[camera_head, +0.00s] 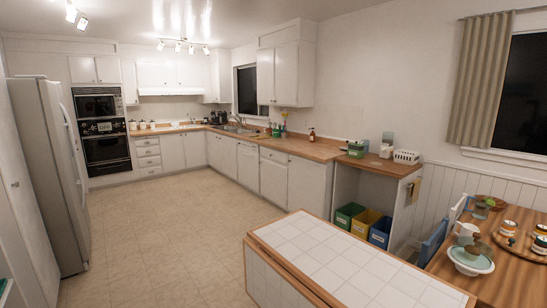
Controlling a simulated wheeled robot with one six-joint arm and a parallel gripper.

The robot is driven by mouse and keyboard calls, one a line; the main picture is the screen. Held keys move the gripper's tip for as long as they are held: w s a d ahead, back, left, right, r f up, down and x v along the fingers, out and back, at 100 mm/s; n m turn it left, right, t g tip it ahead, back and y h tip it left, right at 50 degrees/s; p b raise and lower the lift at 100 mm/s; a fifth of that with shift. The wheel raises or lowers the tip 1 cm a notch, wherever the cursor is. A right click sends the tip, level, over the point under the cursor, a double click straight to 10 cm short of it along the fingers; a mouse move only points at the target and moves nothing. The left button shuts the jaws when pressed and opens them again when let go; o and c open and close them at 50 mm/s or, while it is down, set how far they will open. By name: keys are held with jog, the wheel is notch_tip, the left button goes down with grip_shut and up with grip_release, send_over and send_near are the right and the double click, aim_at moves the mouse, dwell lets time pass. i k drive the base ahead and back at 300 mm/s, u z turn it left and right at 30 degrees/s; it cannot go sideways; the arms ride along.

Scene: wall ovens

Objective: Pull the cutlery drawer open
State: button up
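A stack of several white drawers (148,156) stands at the far end of the kitchen, right of the wall ovens. The drawers look shut, with small knobs on their fronts. I cannot tell which one is the cutlery drawer, and no cutlery shows. My gripper is not in view.
Wall ovens (103,130) and a white fridge (51,170) stand at left. A white-tiled island (335,262) fills the front right, beside a wooden dining table (510,262). Coloured bins (349,216) stand under the right counter (310,148). The beige floor (165,225) between is clear.

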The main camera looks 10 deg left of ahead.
aim_at(279, 156)
jog(key=u, duration=1.35)
jog(key=i, duration=5.55)
jog(key=z, duration=1.75)
jog(key=i, duration=3.15)
